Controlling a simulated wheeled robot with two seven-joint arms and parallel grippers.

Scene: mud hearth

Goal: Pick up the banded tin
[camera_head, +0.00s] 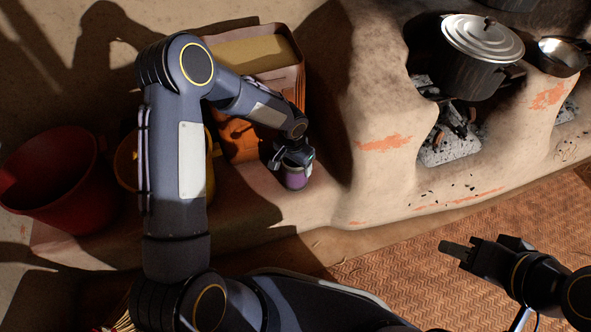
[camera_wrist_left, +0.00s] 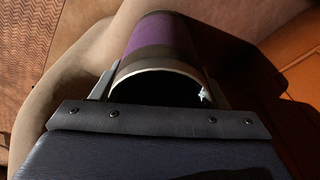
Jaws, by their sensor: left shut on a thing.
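The banded tin (camera_head: 295,178) is a small purple cylinder with a darker band, on the mud ledge in front of an orange container in the head view. In the left wrist view the tin (camera_wrist_left: 160,42) shows its pale rim toward the camera and its dark inside. My left gripper (camera_head: 291,160) is shut on the tin, with a finger on either side of it (camera_wrist_left: 158,85). I cannot tell whether the tin is clear of the ledge. My right gripper (camera_head: 462,252) is over the woven mat at the lower right, away from the tin; its finger gap is not clear.
An orange container (camera_head: 240,140) stands right behind the tin. A red bucket (camera_head: 60,190) and a yellow pot (camera_head: 126,160) are at the left. The mud hearth (camera_head: 375,175) rises at the right, with a lidded pot (camera_head: 465,75) and a pan (camera_head: 560,58). The woven mat (camera_head: 400,285) is mostly clear.

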